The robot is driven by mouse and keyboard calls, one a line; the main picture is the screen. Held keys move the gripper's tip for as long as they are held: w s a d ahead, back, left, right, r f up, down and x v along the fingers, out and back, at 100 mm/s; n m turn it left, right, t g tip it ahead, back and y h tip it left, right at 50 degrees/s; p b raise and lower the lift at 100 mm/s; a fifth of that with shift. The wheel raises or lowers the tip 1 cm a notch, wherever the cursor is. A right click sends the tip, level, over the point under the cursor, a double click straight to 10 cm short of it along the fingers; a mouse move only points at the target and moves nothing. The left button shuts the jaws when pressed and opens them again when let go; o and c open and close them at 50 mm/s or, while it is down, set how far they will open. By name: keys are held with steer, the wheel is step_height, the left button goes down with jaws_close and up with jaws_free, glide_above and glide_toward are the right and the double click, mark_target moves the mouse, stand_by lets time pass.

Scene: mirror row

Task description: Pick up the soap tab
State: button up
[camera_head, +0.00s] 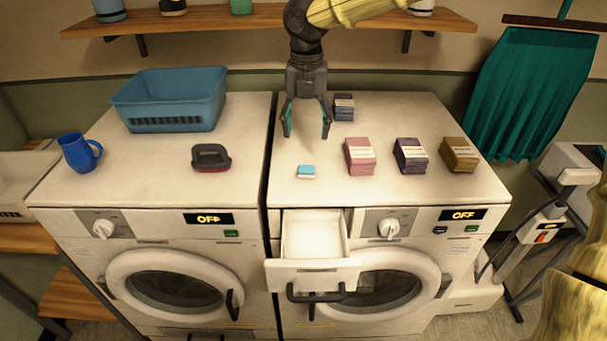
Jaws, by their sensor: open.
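The soap tab (306,172) is a small blue-and-white block lying on top of the right washing machine, near its left edge and behind the open drawer. My gripper (306,134) points down above the right machine's top, behind the soap tab in the picture. Its two fingers are apart with nothing between them. The gripper does not touch the tab.
Pink (360,157), dark purple (410,156) and brown (459,155) boxes stand right of the tab; a dark blue stack (344,107) is beside my gripper. The drawer (314,236) is open. A brush (211,158), mug (79,153) and blue basket (170,98) are left.

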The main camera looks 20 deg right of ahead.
steer(key=f, duration=0.1)
glide_above(307, 168)
steer(key=f, duration=0.3)
steer(key=f+p, duration=0.1)
steer(key=f, duration=0.1)
steer(key=shift+w+a, duration=0.15)
steer(key=shift+w, duration=0.1)
steer(key=shift+s+f+p, duration=0.25)
steer(key=shift+f+p, duration=0.2)
steer(key=shift+f, duration=0.2)
steer(key=shift+f+p, duration=0.55)
steer(key=shift+f, duration=1.5)
steer(key=c, duration=0.9)
